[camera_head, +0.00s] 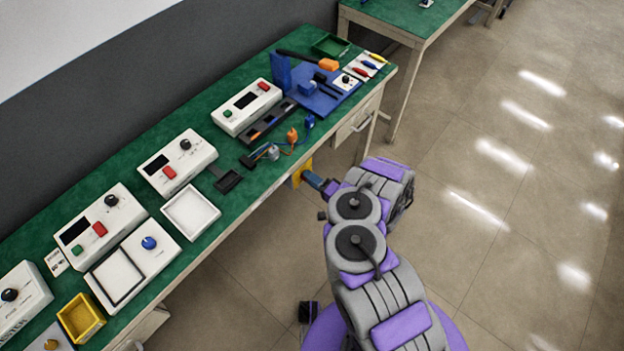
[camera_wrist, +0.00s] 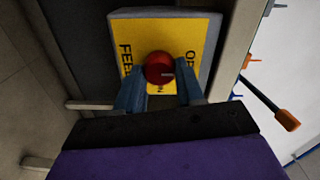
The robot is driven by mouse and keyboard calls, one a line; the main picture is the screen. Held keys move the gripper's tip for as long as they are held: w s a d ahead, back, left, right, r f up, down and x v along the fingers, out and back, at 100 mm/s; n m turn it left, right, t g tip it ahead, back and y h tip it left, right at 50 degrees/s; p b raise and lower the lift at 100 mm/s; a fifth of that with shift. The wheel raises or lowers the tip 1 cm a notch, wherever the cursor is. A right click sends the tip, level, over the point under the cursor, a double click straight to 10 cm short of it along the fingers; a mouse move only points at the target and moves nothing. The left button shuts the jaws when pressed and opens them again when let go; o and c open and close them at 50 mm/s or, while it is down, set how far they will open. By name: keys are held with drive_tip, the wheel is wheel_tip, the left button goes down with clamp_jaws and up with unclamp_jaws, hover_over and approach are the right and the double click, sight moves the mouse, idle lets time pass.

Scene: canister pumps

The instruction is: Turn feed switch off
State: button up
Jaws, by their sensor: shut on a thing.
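The feed switch is a red round knob (camera_wrist: 159,67) on a yellow plate (camera_wrist: 195,38) in the wrist view. The plate bears the word FEED on the left and partly visible lettering on the right and below the knob. A small pale mark on the knob points to the right in that view. My gripper (camera_wrist: 160,88) is shut on the knob, with one blue finger on each side.
A long green-topped table (camera_head: 110,172) carries several white instrument boxes, a yellow tray (camera_head: 81,318) and a blue fixture (camera_head: 322,98). An orange-tipped handle (camera_wrist: 285,119) shows right of the switch in the wrist view. The floor (camera_head: 500,230) to the right is clear.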

drive_tip(key=shift+s+f, duration=0.15)
drive_tip(key=shift+f, duration=0.05)
drive_tip(key=o, duration=1)
drive_tip(key=shift+a, duration=0.1)
drive_tip(key=shift+o, duration=0.2)
drive_tip(key=shift+r, duration=0.1)
drive_tip(key=p+v, duration=0.3)
drive_tip(key=v, duration=1.4)
drive_tip(key=shift+d, duration=0.2)
